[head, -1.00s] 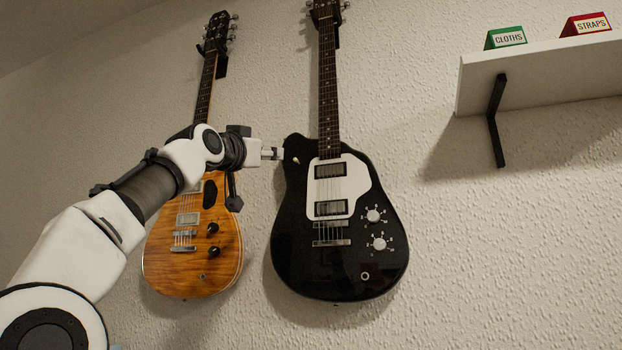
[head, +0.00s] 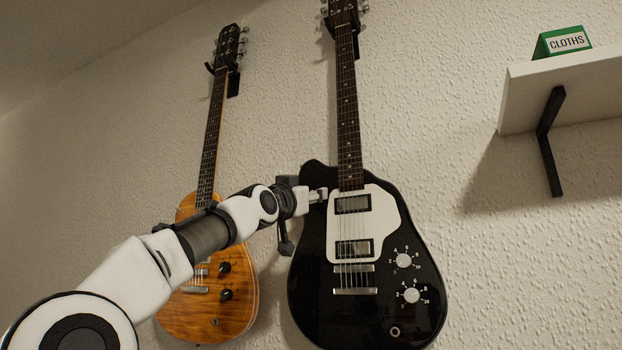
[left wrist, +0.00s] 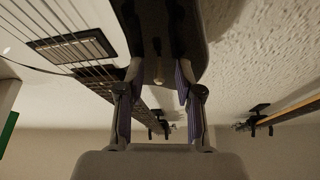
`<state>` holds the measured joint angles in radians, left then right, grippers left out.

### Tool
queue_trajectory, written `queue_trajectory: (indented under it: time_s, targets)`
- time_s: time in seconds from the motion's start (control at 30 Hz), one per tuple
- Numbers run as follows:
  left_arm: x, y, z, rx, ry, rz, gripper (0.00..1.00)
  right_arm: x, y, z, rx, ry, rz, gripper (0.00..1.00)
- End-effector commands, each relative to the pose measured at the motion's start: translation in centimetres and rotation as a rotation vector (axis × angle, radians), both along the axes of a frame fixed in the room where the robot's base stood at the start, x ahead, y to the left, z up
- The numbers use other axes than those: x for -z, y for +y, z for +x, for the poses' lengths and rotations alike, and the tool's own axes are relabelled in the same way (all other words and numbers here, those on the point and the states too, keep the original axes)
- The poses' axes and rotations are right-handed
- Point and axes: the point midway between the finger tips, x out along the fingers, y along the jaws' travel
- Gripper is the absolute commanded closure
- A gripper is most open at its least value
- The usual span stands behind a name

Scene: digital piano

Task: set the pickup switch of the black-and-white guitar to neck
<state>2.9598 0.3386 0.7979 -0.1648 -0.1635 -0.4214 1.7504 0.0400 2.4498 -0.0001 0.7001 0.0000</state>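The black-and-white guitar (head: 330,300) hangs on the wall with its neck up. My left gripper (head: 320,194) is at the upper left of its body, beside the white pickguard (head: 385,220). In the left wrist view my left gripper (left wrist: 158,75) has its two fingers apart. The small pickup switch (left wrist: 157,50) stands on the black body in the gap between the fingers; I cannot tell if a finger touches it. In the head view the gripper hides the switch, and its setting is not clear. My right gripper is not in view.
An orange guitar (head: 205,315) hangs to the left, partly behind my left arm. Two white knobs (head: 404,260) sit low on the black guitar. A white shelf (head: 570,95) with a green CLOTHS sign (head: 565,42) is at the right. Bare wall lies between.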

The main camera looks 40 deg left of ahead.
Motion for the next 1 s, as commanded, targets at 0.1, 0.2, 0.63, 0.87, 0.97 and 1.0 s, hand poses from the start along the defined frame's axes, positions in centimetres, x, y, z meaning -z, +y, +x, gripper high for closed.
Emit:
queue_trajectory:
  time_s: [0.1, 0.2, 0.63, 0.87, 0.97, 1.0]
  targets:
    - [0.1, 0.0, 0.1, 0.0, 0.0, 0.0, 0.65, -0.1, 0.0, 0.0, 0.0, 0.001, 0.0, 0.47]
    - [0.2, 0.0, 0.1, 0.0, 0.0, 0.0, 0.65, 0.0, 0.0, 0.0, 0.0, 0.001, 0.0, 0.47]
    - [-0.3, 0.0, 0.1, 0.001, 0.018, -0.004, 1.0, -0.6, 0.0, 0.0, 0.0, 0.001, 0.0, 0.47]
    - [-2.1, 0.0, 0.1, 0.0, 0.223, -0.071, 1.0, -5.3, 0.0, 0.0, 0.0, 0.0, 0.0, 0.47]
    - [-2.1, 0.0, 0.2, 0.001, 0.305, -0.101, 1.0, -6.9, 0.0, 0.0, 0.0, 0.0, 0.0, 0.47]
    - [-2.0, 0.0, 0.2, 0.001, 0.328, -0.107, 1.0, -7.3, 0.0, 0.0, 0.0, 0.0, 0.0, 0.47]
